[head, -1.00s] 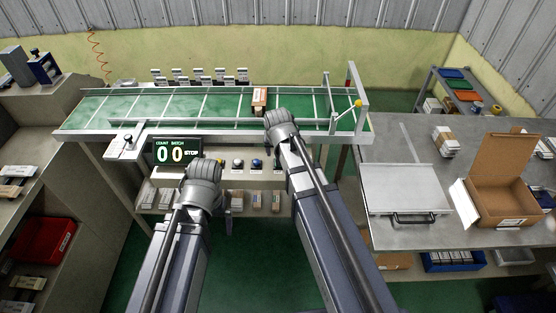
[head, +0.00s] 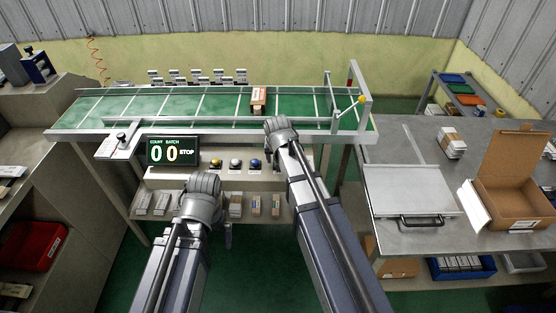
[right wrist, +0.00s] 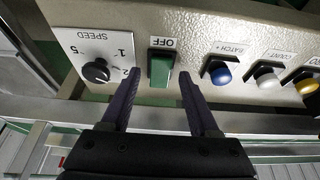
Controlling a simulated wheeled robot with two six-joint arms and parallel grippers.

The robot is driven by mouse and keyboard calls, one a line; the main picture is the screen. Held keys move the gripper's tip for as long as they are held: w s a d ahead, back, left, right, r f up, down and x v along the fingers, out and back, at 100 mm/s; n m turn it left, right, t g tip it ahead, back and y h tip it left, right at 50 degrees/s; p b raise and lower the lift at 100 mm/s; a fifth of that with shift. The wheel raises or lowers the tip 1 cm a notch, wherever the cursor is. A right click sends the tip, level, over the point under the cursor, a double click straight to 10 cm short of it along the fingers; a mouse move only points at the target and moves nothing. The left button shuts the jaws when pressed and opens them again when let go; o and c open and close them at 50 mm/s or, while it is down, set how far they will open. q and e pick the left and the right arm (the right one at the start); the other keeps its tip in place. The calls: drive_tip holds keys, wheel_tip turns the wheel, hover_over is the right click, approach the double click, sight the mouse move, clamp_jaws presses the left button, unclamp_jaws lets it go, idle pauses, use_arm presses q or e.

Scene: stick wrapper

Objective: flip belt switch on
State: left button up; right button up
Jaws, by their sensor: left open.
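The belt switch (right wrist: 161,68) is a green rocker on the beige control panel, with an OFF label (right wrist: 163,42) beside it in the right wrist view. My right gripper (right wrist: 159,73) is open, its two dark fingers apart on either side of the switch in that view; I cannot tell whether they touch it. In the head view the right gripper (head: 279,124) hides the switch. The display (head: 172,151) reads 00 and STOP. My left gripper (head: 204,184) is open and empty below the panel's front; its fingers are mostly hidden.
The green conveyor belt (head: 210,103) carries a brown box (head: 258,100). A speed knob (right wrist: 96,71) sits beside the switch; blue (right wrist: 221,75), white (right wrist: 267,80) and yellow (right wrist: 307,86) buttons are on its other side. A table (head: 405,150) with an open carton (head: 512,185) stands right.

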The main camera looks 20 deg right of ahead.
clamp_jaws()
idle(0.3)
